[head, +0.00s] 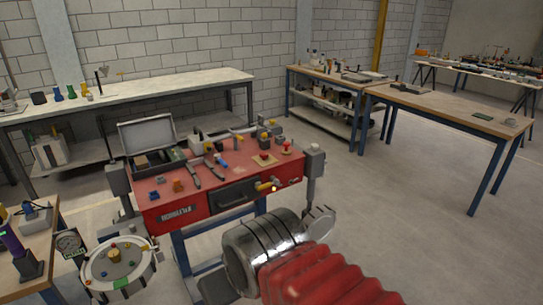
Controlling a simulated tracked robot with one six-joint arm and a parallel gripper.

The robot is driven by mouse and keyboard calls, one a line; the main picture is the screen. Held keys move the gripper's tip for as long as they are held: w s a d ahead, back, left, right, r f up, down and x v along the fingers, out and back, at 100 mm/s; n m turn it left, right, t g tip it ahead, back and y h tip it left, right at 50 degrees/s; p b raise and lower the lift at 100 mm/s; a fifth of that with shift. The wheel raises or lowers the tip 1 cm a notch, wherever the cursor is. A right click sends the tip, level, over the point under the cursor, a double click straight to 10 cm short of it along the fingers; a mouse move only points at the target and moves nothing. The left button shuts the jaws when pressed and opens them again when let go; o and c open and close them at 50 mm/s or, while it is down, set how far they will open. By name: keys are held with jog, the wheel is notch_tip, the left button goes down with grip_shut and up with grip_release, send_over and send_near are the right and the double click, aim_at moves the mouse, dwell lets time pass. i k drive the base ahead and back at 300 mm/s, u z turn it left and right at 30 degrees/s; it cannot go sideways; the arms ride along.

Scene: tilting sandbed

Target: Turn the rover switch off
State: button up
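A red workbench (222,199) stands in the middle of the head view, with a dark drawer (237,194) in its front. A yellow handle-like part (266,186) sits on the front face, right of the drawer. A red knob on a pale base (264,158) and another red-topped control (287,147) stand on the bench top at its right. I cannot tell which of these, if any, is the rover switch, nor its setting. My arm crosses the foreground in front of the bench. I cannot make out my gripper's fingers.
Tools and an open grey case (148,136) lie on the red bench. A round tray-like stand (121,268) is at lower left, beside a wooden table (36,245). A long bench (180,84) lines the back wall. Open floor (405,225) lies to the right, before another wooden table (450,107).

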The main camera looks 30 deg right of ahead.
aim_at(264, 155)
jog(key=u, duration=0.05)
jog(key=k, duration=0.2)
jog(key=z, duration=2.25)
jog(key=i, duration=1.75)
